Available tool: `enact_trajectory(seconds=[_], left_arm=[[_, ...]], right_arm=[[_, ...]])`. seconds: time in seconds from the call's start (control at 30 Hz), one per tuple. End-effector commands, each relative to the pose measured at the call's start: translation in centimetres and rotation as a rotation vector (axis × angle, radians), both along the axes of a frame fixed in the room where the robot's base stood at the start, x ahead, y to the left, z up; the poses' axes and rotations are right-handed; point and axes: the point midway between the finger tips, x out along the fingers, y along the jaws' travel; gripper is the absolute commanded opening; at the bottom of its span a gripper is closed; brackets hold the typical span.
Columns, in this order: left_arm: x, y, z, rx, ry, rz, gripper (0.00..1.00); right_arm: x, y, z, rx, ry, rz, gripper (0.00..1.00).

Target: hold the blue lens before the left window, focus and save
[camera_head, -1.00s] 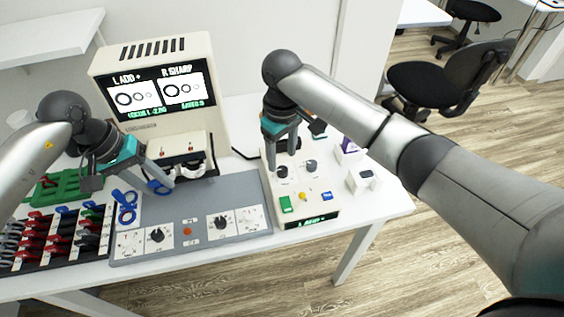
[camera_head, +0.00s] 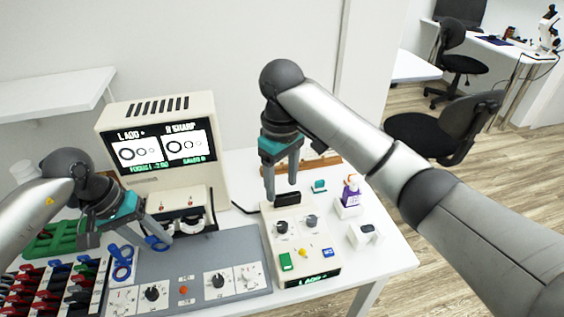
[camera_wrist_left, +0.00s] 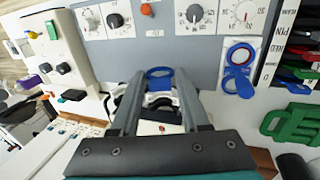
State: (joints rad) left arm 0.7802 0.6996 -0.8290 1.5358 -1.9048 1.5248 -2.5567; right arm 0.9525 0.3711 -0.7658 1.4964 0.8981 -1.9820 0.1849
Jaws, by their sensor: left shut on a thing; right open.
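My left gripper (camera_head: 153,235) is shut on a blue ring-shaped lens (camera_head: 157,244), held low in front of the cream machine's lower viewer (camera_head: 184,203). In the left wrist view, the lens (camera_wrist_left: 160,72) sits between the fingertips over the white viewer part (camera_wrist_left: 157,99); which window it covers is unclear. The machine's screen (camera_head: 163,147) reads "L ADD +", "R SHARP", a focus of about -2.00 and "SAVED 0". My right gripper (camera_head: 281,192) is open above the back of the control box (camera_head: 262,240), which has two dark knobs, a yellow knob, and green and blue buttons.
A rack of coloured lenses (camera_head: 48,290) and a green holder (camera_head: 62,238) stand at left. A grey dial panel (camera_head: 195,268) lies in front. A purple-white bottle (camera_head: 351,188) and small white box (camera_head: 364,235) stand right.

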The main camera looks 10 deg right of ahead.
Motion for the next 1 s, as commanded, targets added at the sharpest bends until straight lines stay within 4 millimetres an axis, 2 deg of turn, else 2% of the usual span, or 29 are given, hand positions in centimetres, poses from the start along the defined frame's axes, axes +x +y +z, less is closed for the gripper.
enact_trajectory(seconds=[0.1,0.6,0.8,1.0], left_arm=[[0.0,0.0,0.0,0.000,0.000,0.000,0.00],[0.0,0.0,0.0,0.000,0.000,0.000,0.00],[0.0,0.0,0.0,0.000,0.000,0.000,0.00],[0.0,0.0,0.0,0.000,0.000,0.000,0.00]], right_arm=[[0.1,-0.1,2.1,-0.001,-0.006,-0.001,0.64],[0.1,-0.1,9.3,-0.002,-0.005,-0.001,0.64],[0.0,-0.1,10.8,-0.001,-0.003,-0.001,0.64],[0.0,-0.1,11.2,-0.001,-0.001,-0.002,0.64]])
